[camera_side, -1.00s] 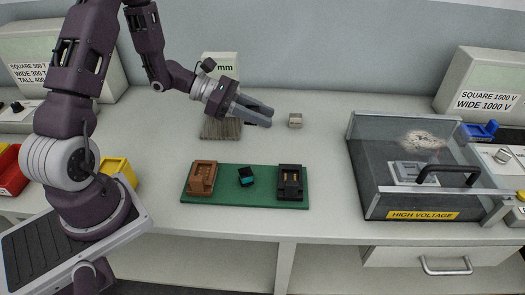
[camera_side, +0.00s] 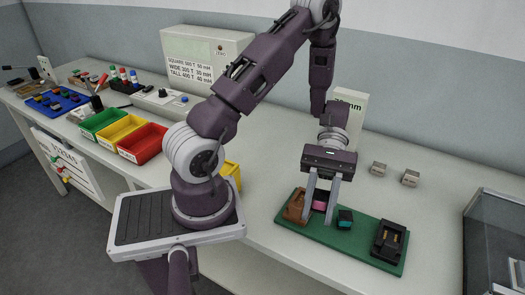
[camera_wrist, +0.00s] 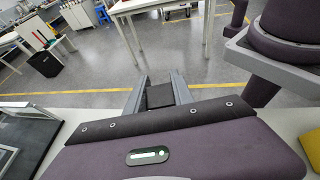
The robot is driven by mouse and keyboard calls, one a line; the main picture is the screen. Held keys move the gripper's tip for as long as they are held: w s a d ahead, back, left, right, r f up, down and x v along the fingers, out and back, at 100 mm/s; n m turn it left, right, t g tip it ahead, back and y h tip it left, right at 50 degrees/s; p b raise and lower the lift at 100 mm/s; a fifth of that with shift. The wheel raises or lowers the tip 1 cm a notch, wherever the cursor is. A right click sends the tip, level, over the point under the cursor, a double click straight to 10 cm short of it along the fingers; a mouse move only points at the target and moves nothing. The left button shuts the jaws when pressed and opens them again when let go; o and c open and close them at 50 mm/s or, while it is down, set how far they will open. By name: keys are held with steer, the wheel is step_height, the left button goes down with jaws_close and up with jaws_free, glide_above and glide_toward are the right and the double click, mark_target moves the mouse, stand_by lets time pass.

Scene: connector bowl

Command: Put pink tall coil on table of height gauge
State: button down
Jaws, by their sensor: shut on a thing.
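My gripper (camera_side: 320,200) points down over the left part of a green board (camera_side: 370,253). Its two fingers are shut on a small block with a pink face, the pink coil (camera_side: 319,206), beside a brown fixture (camera_side: 295,205). I cannot tell whether the coil touches the board. In the wrist view a dark block (camera_wrist: 160,96) sits between the fingers; no pink shows there. The height gauge (camera_side: 350,112) is the white upright marked "mm" behind my arm; its table is hidden by my gripper and arm.
A black-and-teal block (camera_side: 345,219) and a black socket (camera_side: 390,240) stand on the board. Two small beige blocks (camera_side: 378,168) (camera_side: 410,178) lie behind it. A glass-sided box (camera_side: 490,245) is at right. Red (camera_side: 142,143), yellow and green bins are at left.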

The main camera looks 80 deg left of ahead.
steer(key=s+a+f+m+g+y, duration=0.2)
steer(key=s+a+m+g+y, duration=0.15)
steer(key=a+m+y, duration=0.4)
steer(key=s+a+f+m+g+y, duration=0.2)
steer(key=s+a+m+g+y, duration=0.1)
steer(key=s+a+m+y, duration=0.4)
step_height(320, 180, up, 2)
steer(key=m+t+y, duration=0.8)
steer(key=m+y, duration=0.1)
steer(key=m, duration=0.1)
glide_above(281, 155)
steer(key=shift+m, duration=0.25)
step_height(281, 155, down, 9)
steer(key=shift+f, duration=0.15)
steer(key=c, duration=1.1)
jaws_free()
